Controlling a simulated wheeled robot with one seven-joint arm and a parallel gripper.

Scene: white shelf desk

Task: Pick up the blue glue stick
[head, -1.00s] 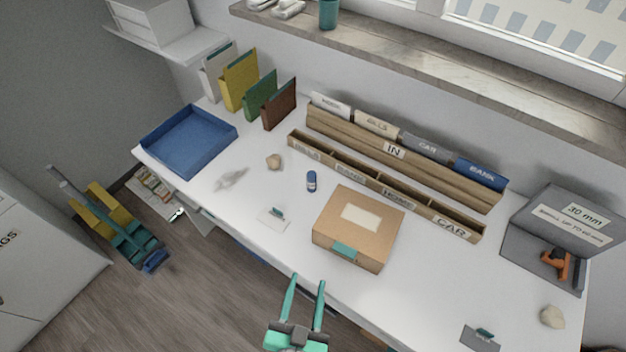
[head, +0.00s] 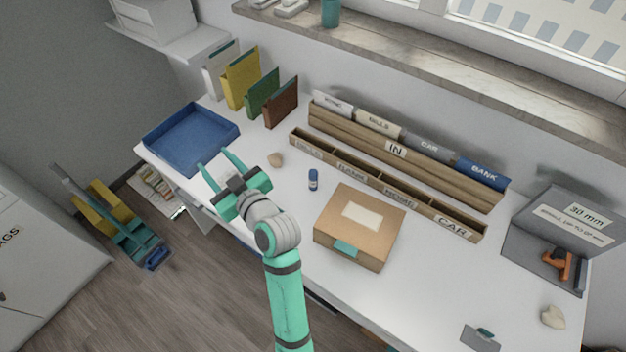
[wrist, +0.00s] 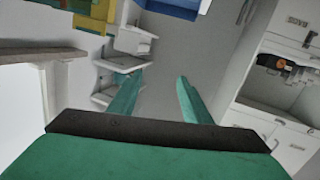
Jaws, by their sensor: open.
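The blue glue stick (head: 313,180) stands on the white desk, left of the cardboard box and in front of the wooden sorter. My gripper (head: 216,160) is open and empty above the left part of the desk, left of the glue stick and near the blue tray. In the wrist view my gripper (wrist: 155,88) shows its two green fingers apart with nothing between them. The glue stick is not in the wrist view.
A blue tray (head: 155,140) lies at the desk's left end. A cardboard box (head: 338,240) sits right of the glue stick, the wooden sorter (head: 440,219) behind it. A beige stone (head: 276,160) lies between my gripper and the glue stick.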

